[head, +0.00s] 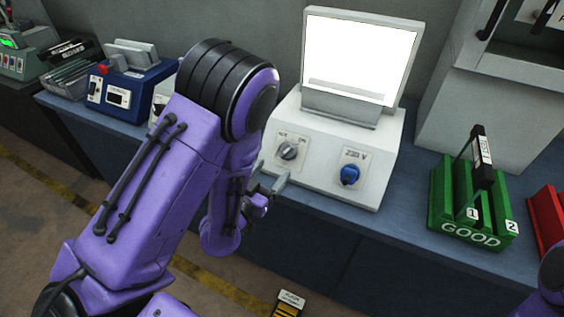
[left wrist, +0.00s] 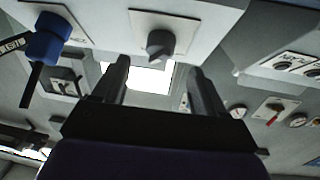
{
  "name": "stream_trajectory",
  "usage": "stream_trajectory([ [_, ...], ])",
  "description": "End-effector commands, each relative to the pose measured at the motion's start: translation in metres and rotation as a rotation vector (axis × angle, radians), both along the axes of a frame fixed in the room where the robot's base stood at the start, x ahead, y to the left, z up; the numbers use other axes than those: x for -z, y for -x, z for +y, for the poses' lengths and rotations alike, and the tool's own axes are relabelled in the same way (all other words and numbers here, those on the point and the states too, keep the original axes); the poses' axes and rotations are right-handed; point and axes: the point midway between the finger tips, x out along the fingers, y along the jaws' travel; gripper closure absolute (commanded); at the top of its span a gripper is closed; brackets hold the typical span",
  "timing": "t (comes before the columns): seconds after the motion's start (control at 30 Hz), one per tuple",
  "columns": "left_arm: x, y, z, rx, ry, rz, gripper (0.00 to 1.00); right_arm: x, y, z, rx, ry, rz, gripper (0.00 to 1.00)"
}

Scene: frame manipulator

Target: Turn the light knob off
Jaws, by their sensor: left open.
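A white box carries a bright lit panel (head: 359,55) on top. On its sloped front are a grey knob (head: 288,151) on a plate with small lettering and a blue knob (head: 349,174) on a plate marked 230 V. My left gripper (head: 272,185) is open and empty, just in front of and below the grey knob. In the left wrist view the grey knob (left wrist: 160,43) lies beyond my two spread fingers (left wrist: 162,80), roughly centred between them and apart from them. The blue knob (left wrist: 47,40) is at the left there. My right gripper is out of view.
A green crate (head: 470,235) marked GOOD stands to the right, with a red crate (head: 545,215) beside it. A blue device (head: 125,90) stands at the left. The blue bench top (head: 415,225) is clear between box and green crate.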

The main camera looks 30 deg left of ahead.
Motion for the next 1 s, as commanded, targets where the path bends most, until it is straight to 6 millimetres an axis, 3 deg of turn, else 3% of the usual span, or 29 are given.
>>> stream_trajectory([
  [0.03, -0.009, -0.013, 0.000, -0.004, 0.003, -0.002, 0.28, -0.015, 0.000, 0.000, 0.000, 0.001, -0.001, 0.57],
  [0.1, -0.009, -0.029, 0.000, -0.002, 0.003, 0.000, 0.28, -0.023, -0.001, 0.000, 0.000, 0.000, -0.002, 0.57],
  [0.3, -0.005, -0.059, -0.001, -0.003, 0.002, 0.002, 0.28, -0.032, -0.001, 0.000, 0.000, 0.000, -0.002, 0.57],
  [0.63, -0.003, -0.066, -0.002, -0.002, 0.001, 0.003, 0.28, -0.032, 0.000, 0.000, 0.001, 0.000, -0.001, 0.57],
  [0.67, -0.003, -0.066, -0.002, -0.002, 0.001, 0.003, 0.35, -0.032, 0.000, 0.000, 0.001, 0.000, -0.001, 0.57],
  [0.8, -0.003, -0.066, -0.002, -0.002, 0.001, 0.003, 0.80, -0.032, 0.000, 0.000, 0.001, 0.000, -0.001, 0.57],
  [0.83, -0.003, -0.066, -0.002, -0.002, 0.001, 0.003, 0.84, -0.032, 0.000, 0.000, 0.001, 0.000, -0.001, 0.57],
  [1.0, -0.003, -0.066, -0.002, -0.004, 0.005, 0.003, 0.84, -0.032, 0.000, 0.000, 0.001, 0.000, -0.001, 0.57],
])
